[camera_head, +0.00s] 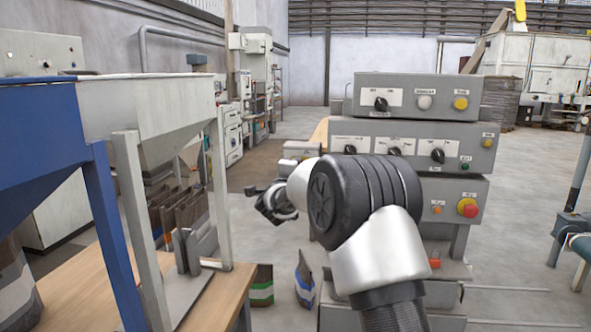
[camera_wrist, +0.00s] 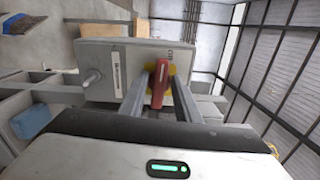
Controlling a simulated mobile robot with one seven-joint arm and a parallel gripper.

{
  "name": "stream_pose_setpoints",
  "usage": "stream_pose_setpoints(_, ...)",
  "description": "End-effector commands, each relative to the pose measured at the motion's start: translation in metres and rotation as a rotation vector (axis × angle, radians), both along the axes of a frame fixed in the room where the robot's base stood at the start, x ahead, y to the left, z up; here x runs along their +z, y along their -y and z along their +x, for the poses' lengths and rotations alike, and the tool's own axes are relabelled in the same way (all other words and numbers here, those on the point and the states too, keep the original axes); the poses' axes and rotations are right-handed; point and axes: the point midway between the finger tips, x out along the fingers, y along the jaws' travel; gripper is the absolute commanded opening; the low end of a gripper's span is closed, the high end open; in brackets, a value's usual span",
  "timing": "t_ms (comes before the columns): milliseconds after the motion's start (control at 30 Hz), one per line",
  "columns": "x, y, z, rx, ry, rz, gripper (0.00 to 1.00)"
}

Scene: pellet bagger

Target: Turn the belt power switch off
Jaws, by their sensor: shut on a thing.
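The belt power switch appears in the wrist view as a red handle (camera_wrist: 159,86) on a yellow plate (camera_wrist: 151,68), on the face of a grey box (camera_wrist: 100,57). My gripper (camera_wrist: 161,80) has one finger on each side of the red handle and is shut on it. The handle lies roughly upright in the wrist picture. In the head view my gripper (camera_head: 270,208) is left of the arm's black joint, and I cannot make out the red handle there. Print on the box is too small to read.
A hopper (camera_head: 150,110) and a wooden table (camera_head: 75,290) with bags are at left. A metal lever (camera_wrist: 92,77) sticks out of the grey box.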

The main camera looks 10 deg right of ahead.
Motion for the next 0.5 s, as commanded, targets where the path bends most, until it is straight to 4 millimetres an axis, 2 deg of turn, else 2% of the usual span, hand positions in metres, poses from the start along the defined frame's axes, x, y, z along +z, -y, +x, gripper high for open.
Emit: stream_pose_setpoints(500,-0.0002,-0.0008,0.0001,0.001,-0.027,-0.088,0.07)
